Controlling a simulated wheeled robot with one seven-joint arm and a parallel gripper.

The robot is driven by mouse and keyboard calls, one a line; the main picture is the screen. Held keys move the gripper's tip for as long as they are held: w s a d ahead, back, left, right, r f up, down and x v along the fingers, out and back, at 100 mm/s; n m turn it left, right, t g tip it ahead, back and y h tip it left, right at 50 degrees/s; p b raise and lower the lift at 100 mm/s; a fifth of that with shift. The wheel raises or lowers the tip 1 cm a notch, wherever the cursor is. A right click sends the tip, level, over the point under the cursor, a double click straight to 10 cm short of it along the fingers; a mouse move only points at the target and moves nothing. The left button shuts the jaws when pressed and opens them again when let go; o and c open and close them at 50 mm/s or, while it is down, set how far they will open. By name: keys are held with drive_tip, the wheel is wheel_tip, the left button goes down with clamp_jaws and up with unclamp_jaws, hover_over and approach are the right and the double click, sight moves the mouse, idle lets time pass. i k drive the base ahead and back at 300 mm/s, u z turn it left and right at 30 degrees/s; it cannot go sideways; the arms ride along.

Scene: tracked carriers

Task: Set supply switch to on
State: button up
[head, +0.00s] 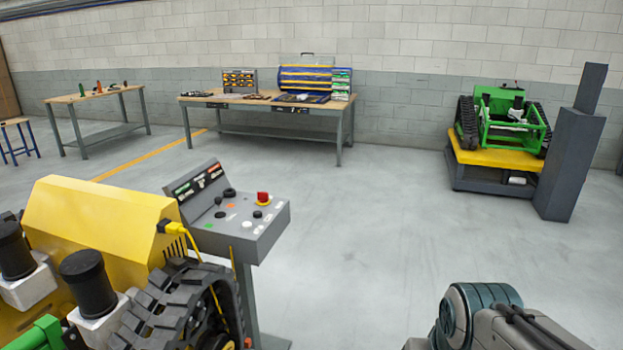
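A grey control box (278,222) with a sloped top stands on a post at the centre left. A raised back panel (198,180) shows red, green and white label strips. I cannot tell which control is the supply switch or how it is set; the lettering is too small. My gripper is out of view; only my grey and teal arm links show at the bottom right, apart from the box.
A yellow tracked carrier (105,225) with a black track (165,310) stands left of the box, a yellow cable (190,236) plugged into it. Workbenches (235,103) line the back wall. A green tracked machine (500,112) sits on a yellow-topped stand at right. The middle floor is clear.

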sight(263, 197)
drive_tip(key=z, duration=0.1)
drive_tip(key=i, duration=1.55)
drive_tip(key=u, duration=0.55)
drive_tip(key=i, duration=1.3)
drive_tip(key=u, duration=0.5)
